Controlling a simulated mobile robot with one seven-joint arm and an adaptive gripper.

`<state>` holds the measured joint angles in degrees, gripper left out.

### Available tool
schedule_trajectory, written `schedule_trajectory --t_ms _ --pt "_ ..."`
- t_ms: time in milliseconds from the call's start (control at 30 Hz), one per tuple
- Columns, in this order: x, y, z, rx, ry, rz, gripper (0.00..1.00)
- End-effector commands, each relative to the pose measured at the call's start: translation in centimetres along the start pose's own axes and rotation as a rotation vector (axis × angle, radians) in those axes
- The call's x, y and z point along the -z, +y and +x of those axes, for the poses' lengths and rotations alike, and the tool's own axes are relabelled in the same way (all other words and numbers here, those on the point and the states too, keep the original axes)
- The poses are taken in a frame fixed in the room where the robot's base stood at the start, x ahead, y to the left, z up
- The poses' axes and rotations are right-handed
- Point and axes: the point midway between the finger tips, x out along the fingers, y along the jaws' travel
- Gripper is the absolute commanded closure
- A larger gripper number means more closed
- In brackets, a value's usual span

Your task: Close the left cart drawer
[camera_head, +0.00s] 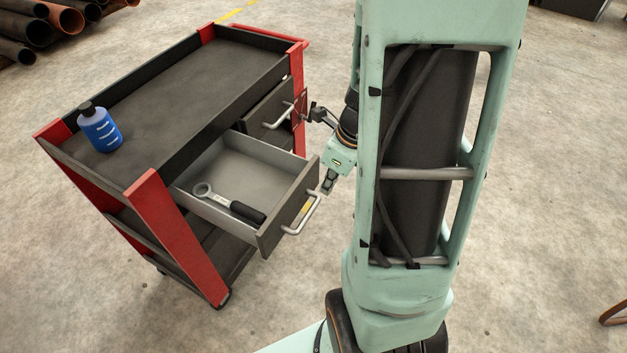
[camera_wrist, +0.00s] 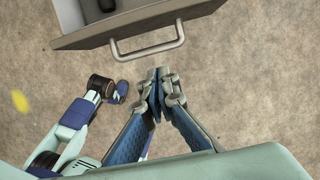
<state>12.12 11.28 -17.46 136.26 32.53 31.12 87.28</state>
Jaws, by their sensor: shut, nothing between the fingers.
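The left cart drawer (camera_head: 240,160) is pulled well out of the cart, with a dark front and a pale handle (camera_head: 303,215). A wrench with a black grip (camera_head: 230,203) lies inside it. My gripper (camera_head: 328,184) is shut and empty, just outside the drawer's front near its right end. In the wrist view, my fingertips (camera_wrist: 158,73) are together just below the handle (camera_wrist: 149,49), and the drawer front (camera_wrist: 135,22) spans the top. I cannot tell whether they touch the handle.
The red and black cart (camera_head: 180,235) carries a blue bottle (camera_head: 100,128) on its top tray. The right drawer (camera_head: 268,115), with its own handle, looks shut or nearly so. Pipes (camera_head: 45,25) lie at the far left. The concrete floor in front of the open drawer is clear.

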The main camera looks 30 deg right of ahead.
Motion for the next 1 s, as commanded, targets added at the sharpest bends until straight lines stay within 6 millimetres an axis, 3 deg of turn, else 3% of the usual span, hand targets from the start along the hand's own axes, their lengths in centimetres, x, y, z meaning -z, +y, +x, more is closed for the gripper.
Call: schedule_trajectory --t_ms 533,700,1000 --pt "0.2 0.0 10.6 -0.002 0.002 0.001 1.00" --pt "-2.7 -0.1 10.3 0.001 0.001 -0.006 1.00" --pt "-3.9 -0.1 10.7 0.002 0.000 -0.003 1.00"
